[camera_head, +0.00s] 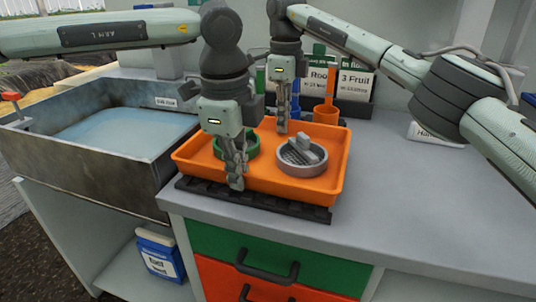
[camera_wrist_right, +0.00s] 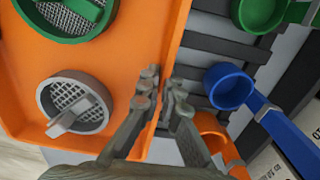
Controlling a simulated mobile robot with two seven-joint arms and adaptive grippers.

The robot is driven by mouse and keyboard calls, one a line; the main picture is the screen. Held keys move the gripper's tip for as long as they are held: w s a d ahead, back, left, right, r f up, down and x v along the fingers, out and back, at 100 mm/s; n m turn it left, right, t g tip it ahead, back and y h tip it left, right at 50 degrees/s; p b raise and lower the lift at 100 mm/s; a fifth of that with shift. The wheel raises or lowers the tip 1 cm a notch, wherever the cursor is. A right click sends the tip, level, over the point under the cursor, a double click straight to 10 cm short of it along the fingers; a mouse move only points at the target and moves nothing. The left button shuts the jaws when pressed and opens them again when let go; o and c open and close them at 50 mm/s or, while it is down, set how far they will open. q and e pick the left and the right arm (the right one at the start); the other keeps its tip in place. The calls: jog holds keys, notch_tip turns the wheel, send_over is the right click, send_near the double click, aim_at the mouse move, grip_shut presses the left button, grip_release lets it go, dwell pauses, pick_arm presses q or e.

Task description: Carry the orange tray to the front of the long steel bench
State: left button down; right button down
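The orange tray (camera_head: 284,186) sits level on a dark slatted rack at the left end of the steel bench (camera_head: 420,205). Inside it are a green round strainer (camera_head: 222,146) and a grey round strainer (camera_head: 302,157); both also show in the right wrist view. My left gripper (camera_head: 236,180) points down at the tray's near wall; its finger gap is hard to make out. My right gripper (camera_head: 282,128) is at the far wall. In the right wrist view its fingers (camera_wrist_right: 162,86) are close together, one on each side of the tray's rim (camera_wrist_right: 168,50).
A sink basin (camera_head: 85,165) with bluish water adjoins on the left. Behind the tray stand an orange scoop (camera_head: 327,108), a blue scoop (camera_wrist_right: 229,86), a green scoop (camera_wrist_right: 262,12) and labelled bins (camera_head: 356,84). The bench right of the tray is clear, with a small sign (camera_head: 425,135) behind.

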pick_arm(q)
jog(key=shift+r, duration=0.1)
pick_arm(e)
jog(key=shift+r, duration=0.1)
